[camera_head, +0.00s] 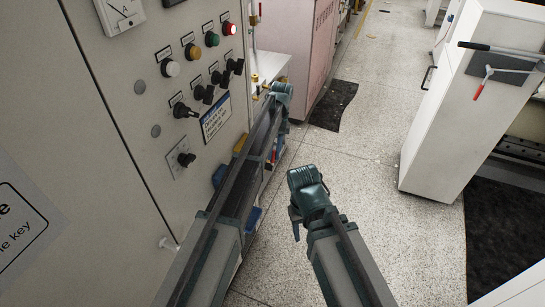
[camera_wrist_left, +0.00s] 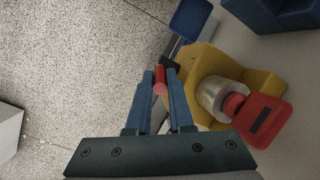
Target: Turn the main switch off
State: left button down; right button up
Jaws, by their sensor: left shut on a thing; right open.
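A grey control cabinet (camera_head: 120,90) fills the left of the head view. A black rotary switch (camera_head: 185,158) sits on a plate low on its face. I cannot read which control is the main switch. In the left wrist view, a red handle (camera_wrist_left: 262,122) sits on a silver barrel on a yellow block (camera_wrist_left: 262,82), right of my fingers. My left gripper (camera_wrist_left: 160,76) is shut on a small red cylinder (camera_wrist_left: 160,88) with a dark end. In the head view, my left gripper (camera_head: 274,150) is beside the cabinet's edge, partly hidden. My right gripper (camera_head: 295,226) is open over the floor.
Indicator lamps, including a lit red one (camera_head: 229,28), and several black knobs (camera_head: 235,66) line the cabinet. A pink cabinet (camera_head: 297,45) stands behind, with a black mat (camera_head: 335,104). A white cabinet (camera_head: 450,110) stands at right. Speckled floor between is mostly clear.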

pick_arm(q)
jog(key=shift+w+g, duration=0.1)
jog(key=shift+g, duration=0.2)
jog(key=c, duration=1.1)
grip_release()
jog(key=p+v, duration=1.2)
jog(key=v, duration=0.1)
jog(key=shift+w+d+r+p, duration=0.2)
jog(key=shift+r+p, duration=0.1)
jog(key=shift+p, duration=0.1)
